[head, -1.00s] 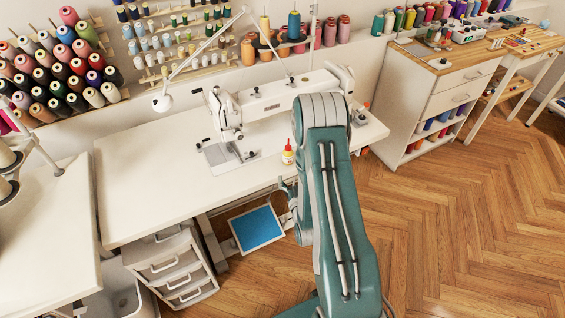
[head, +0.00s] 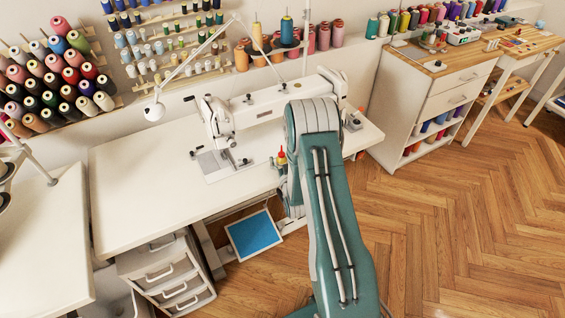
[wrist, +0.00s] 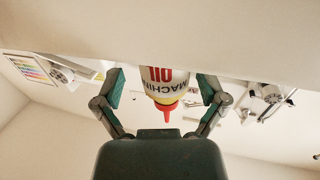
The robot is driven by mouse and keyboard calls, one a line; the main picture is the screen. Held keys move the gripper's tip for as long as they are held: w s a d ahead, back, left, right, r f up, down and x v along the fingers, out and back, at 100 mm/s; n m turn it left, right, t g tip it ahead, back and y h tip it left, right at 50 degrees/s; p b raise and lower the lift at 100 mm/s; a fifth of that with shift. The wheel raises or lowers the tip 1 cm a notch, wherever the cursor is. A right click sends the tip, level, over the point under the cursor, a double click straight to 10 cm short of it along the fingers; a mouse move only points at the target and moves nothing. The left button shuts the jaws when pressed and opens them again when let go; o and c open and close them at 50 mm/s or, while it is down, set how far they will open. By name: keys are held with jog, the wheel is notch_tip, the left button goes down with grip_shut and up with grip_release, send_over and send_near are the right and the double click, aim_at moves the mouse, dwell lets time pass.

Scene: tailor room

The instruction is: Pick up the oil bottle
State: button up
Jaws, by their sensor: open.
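The oil bottle (head: 282,155) stands on the white sewing table (head: 140,185) near its front edge, right of the sewing machine's needle area. In the head view only its red tip and a little of its body show; my arm hides the rest. In the wrist view the picture is upside down, and the white bottle (wrist: 165,76) with a yellow collar and red nozzle is between the two fingers. My gripper (wrist: 161,88) is open around the bottle, with a gap visible on both sides. Its fingers are mostly hidden in the head view.
The white sewing machine (head: 260,108) stands just behind the bottle. A desk lamp (head: 155,111) and thread racks are at the back. A drawer unit (head: 165,275) and a blue-topped pedal (head: 254,235) are below the table. The table's left part is bare.

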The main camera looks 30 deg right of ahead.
jog(key=shift+a, duration=0.1)
jog(key=c, duration=0.9)
jog(key=shift+a, duration=0.15)
jog(key=shift+c, duration=1.4)
jog(key=shift+a, duration=0.15)
jog(key=shift+r, duration=0.1)
